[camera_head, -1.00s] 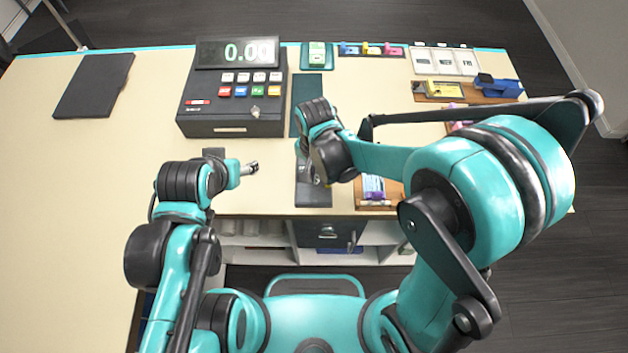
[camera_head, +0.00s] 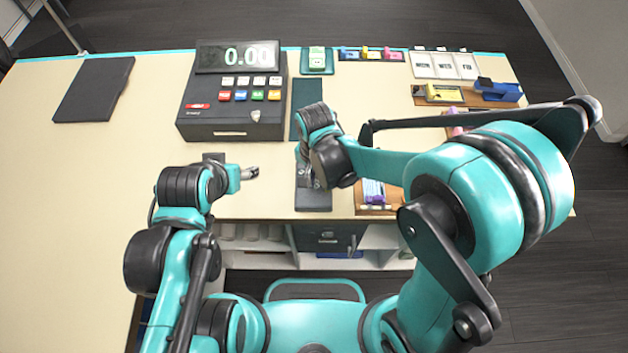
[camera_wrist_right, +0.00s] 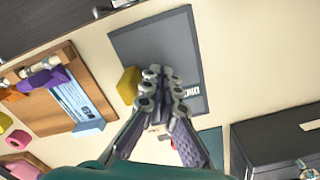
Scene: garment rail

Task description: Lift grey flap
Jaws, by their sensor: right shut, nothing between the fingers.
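The grey flap (camera_head: 314,200) is a flat dark grey panel at the front edge of the counter, partly hidden by my right gripper in the head view. In the right wrist view the flap (camera_wrist_right: 150,40) is a grey rectangle with partly covered white lettering. My right gripper (camera_wrist_right: 162,75) is shut and empty, with its fingertips over the flap; contact cannot be told. It also shows in the head view (camera_head: 310,182). A yellow block (camera_wrist_right: 128,84) shows beside the fingertips at the flap's edge. My left gripper (camera_head: 250,173) is over the counter left of the flap; its jaw state is unclear.
A cash register (camera_head: 233,105) reading 0.00 stands behind the grippers. A wooden tray (camera_head: 390,197) with a purple-ended item lies right of the flap. A dark folder (camera_head: 95,88) lies at the back left. The counter's left side is clear. A drawer (camera_head: 328,238) is below the front edge.

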